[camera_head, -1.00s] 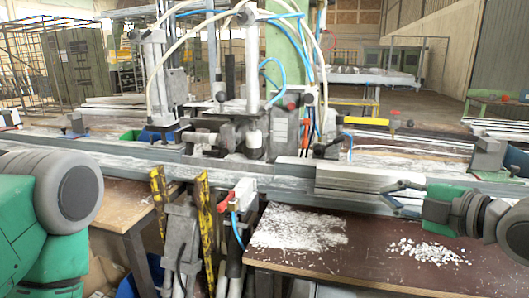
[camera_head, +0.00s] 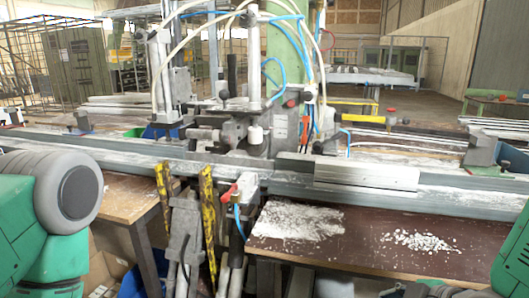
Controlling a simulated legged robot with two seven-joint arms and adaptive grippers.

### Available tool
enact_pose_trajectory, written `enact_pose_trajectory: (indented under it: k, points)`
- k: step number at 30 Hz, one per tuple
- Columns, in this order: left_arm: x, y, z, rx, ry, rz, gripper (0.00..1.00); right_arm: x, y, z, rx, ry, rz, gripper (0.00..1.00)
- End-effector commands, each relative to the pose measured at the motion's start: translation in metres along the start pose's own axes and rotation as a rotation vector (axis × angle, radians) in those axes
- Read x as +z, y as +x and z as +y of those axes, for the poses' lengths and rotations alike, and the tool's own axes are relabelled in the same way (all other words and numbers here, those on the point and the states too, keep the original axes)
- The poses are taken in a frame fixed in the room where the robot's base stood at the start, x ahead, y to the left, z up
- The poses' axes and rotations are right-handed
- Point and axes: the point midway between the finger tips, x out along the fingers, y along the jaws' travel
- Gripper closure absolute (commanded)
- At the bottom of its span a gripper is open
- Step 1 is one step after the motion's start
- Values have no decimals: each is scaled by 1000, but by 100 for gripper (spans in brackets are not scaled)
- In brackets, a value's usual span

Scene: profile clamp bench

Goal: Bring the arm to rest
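My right arm (camera_head: 514,252) shows at the right edge as a green link. A small grey part, probably of my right gripper (camera_head: 418,291), shows at the bottom edge, mostly cut off; its fingers cannot be made out. My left arm (camera_head: 65,205) stands at the left edge, green with a grey joint, and its gripper is out of view. A short pale metal profile (camera_head: 366,174) lies on the long rail of the clamp bench (camera_head: 455,197), with no gripper touching it.
The clamp machine (camera_head: 255,125) with hoses stands at the centre. A brown table (camera_head: 355,258) in front bears white chips (camera_head: 420,242) and a patch of shavings (camera_head: 298,222). Yellow-black posts (camera_head: 207,205) and a red-handled valve (camera_head: 232,192) stick out below the rail.

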Motion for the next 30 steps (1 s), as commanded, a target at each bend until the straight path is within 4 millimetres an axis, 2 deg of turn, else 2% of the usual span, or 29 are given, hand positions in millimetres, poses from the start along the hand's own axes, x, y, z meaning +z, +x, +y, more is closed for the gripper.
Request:
enact_pose_trajectory:
  k: [1,3,6,9,13,15,18,30]
  points:
    - [0,0,0,0,0,0,58,26,7,-29,-48,97,-76,100]
    - [0,0,0,0,0,0,58,62,11,-67,-96,262,-195,100]
    - [0,0,0,0,-1,0,58,113,6,-123,-134,494,-380,100]
    - [0,0,0,0,-1,0,58,154,-8,-173,-137,686,-553,100]
    - [0,0,0,0,-1,0,58,190,-29,-218,-110,858,-723,100]
    - [0,0,0,0,-1,0,58,201,-37,-232,-93,914,-780,100]
    - [0,0,0,0,0,0,58,208,-43,-242,-77,953,-822,100]
    - [0,0,0,0,0,0,58,208,-44,-243,-73,962,-828,100]
